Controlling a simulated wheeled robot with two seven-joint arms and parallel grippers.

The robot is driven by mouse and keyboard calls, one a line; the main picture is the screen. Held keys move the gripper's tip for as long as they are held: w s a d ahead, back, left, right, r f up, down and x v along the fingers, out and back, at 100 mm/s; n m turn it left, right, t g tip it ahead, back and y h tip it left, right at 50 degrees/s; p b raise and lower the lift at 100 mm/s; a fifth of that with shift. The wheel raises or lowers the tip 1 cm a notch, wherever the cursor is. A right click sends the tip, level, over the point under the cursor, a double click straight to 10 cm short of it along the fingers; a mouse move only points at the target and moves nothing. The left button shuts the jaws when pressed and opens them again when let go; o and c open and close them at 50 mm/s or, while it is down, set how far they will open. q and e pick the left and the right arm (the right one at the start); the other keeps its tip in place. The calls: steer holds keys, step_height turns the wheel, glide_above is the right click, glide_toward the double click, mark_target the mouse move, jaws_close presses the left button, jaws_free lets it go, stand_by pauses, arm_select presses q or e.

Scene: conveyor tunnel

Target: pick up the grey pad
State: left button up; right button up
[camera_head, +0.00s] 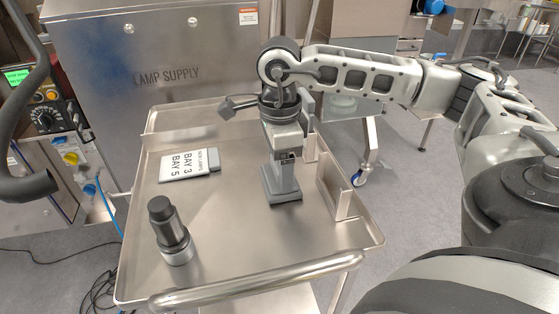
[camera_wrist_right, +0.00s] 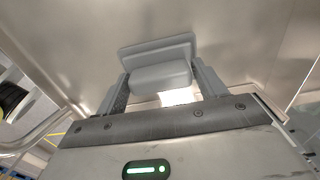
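The grey pad (camera_head: 282,187) is on the metal tray of the cart, below my right gripper (camera_head: 285,163). In the right wrist view the grey pad (camera_wrist_right: 160,76) shows as a thick block with a wider flat plate beyond it. The two fingers of my right gripper (camera_wrist_right: 165,82) stand on either side of the block, which fills the gap between them. They appear to touch it on both sides. I cannot tell whether the pad is lifted off the tray. My left gripper is not in view.
White sign cards (camera_head: 184,165) lie on the tray (camera_head: 228,240), left of the pad. A dark cylinder with a metal base (camera_head: 171,231) stands at its front left. A metal bracket (camera_head: 337,192) is close on the right.

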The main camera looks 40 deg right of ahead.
steer(key=c, duration=0.5)
steer(key=shift+r, duration=0.1)
steer(key=shift+r, duration=0.55)
steer(key=w+a+r, duration=0.2)
steer(key=a+r, duration=0.2)
steer(key=w+a+r+p, duration=0.1)
steer(key=w+a+r, duration=0.2)
steer(key=a+r, duration=0.1)
steer(key=w+a+r, duration=0.2)
steer(key=a+r, duration=0.1)
steer(key=a, duration=0.1)
steer(key=shift+w+r+p, duration=0.25)
steer(key=shift+r+p, duration=0.15)
steer(key=shift+o, duration=0.5)
